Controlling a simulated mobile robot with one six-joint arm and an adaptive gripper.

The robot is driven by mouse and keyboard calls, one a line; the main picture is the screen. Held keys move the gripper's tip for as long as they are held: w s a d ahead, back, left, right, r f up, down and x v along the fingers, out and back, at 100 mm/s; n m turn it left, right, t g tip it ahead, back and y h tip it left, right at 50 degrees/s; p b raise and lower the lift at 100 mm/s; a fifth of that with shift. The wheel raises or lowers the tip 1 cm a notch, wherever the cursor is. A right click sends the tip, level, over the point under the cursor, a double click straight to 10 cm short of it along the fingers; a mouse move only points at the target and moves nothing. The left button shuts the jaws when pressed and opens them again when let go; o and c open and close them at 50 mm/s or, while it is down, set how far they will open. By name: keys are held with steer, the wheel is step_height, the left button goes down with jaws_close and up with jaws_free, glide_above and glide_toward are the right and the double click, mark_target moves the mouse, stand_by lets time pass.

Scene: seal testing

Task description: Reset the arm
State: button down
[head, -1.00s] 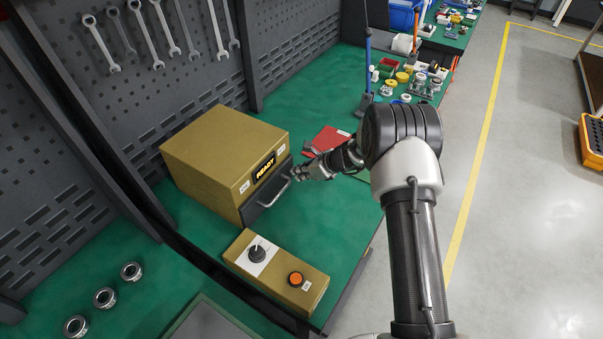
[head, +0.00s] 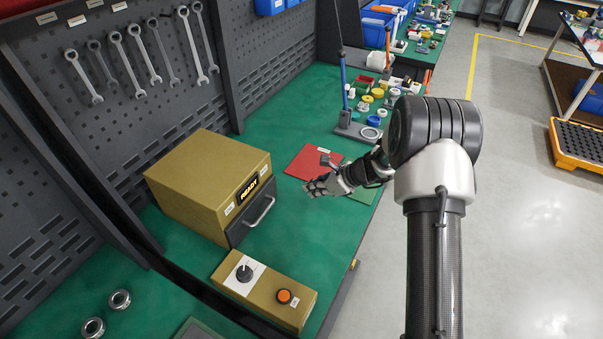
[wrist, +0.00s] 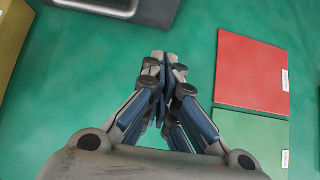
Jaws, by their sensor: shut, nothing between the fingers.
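My gripper (head: 318,187) is over the green bench top (head: 300,220), right of the tan tester box and apart from its handle. In the wrist view my gripper (wrist: 163,62) has its fingers together with nothing between them. The tester box (head: 200,175) has a dark front drawer with a metal handle (head: 262,211) and a display reading READY. The drawer looks shut.
A tan control box (head: 262,290) with a black knob and an orange button stands in front. A red mat (head: 312,160) and a green mat (wrist: 252,138) lie beside my gripper. Metal rings (head: 119,300) lie at lower left. Small parts crowd the bench's far end.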

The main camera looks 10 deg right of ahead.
steer(key=shift+r, duration=0.1)
steer(key=s+a+r+n+g+h, duration=0.1)
steer(key=s+a+r+n, duration=0.1)
steer(key=s+r+n, duration=0.65)
steer(key=s+a+r+n+g+h, duration=0.15)
steer(key=s+r+n, duration=0.35)
steer(key=r, duration=0.7)
steer(key=s+d+r+n+t+h, duration=0.1)
steer(key=s+n, duration=0.4)
steer(key=s, duration=0.8)
steer(key=s+d+r+n+t+h, duration=0.1)
steer(key=s+d+r+n+h, duration=0.3)
steer(key=s, duration=0.8)
steer(key=shift+s+d+r+n, duration=0.35)
steer(key=shift+d+n, duration=0.05)
steer(key=shift+n, duration=0.85)
